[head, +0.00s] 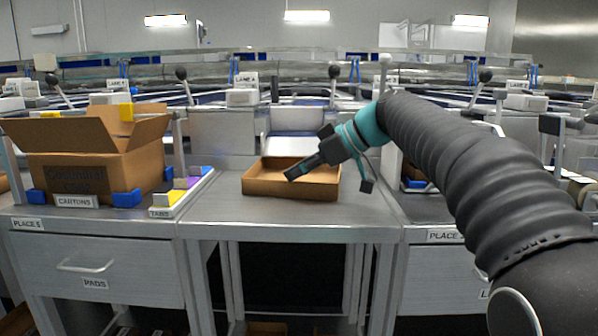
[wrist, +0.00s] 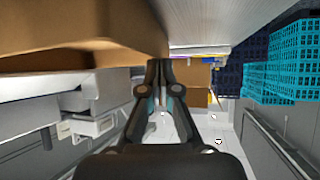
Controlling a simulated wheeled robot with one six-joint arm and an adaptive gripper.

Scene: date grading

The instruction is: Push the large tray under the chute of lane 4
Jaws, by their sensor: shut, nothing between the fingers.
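The large tray is a shallow, open brown cardboard tray (head: 262,188) on the metal table in the middle of the head view. My gripper (head: 291,175) is shut and empty, pointing down-left over the tray in the head view. I cannot tell whether it touches the tray. In the wrist view the shut fingers (wrist: 163,68) lie close to a large brown cardboard surface (wrist: 80,35), which looks like the tray wall.
A large open carton (head: 95,165) with blue corner holders stands at left, labelled CARTONS. Coloured tabs (head: 183,185) lie in a holder beside it. The bare metal tabletop (head: 290,225) is clear in front of the tray. Teal crates (wrist: 290,65) show in the wrist view.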

